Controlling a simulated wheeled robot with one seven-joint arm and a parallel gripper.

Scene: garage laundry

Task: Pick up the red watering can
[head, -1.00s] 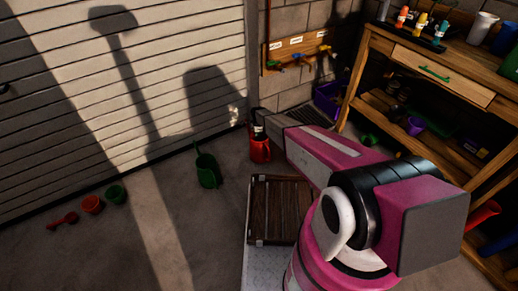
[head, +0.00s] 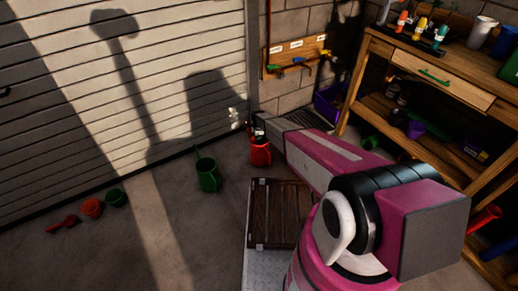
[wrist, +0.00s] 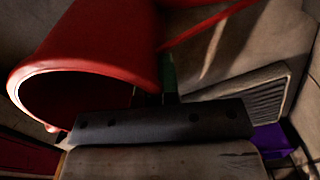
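The red watering can (head: 260,154) is on the left of my forearm in the head view, at the floor beyond the slatted crate. In the wrist view the can (wrist: 95,45) fills the upper left, its round opening facing the lower left; a thin red bar runs from it to the upper right. My gripper (wrist: 168,75) shows its dark palm and its fingers close together at the middle, against the can where the thin bar meets it. The fingers look shut on that part, though the contact is in shadow. In the head view my gripper (head: 257,127) is just above the can.
A green watering can (head: 208,176) stands left of the red one. The dark slatted crate (head: 277,205) is in front. Small pots (head: 92,207) lie by the shutter door. A wooden workbench (head: 440,75) and a purple bin (head: 327,103) are at right.

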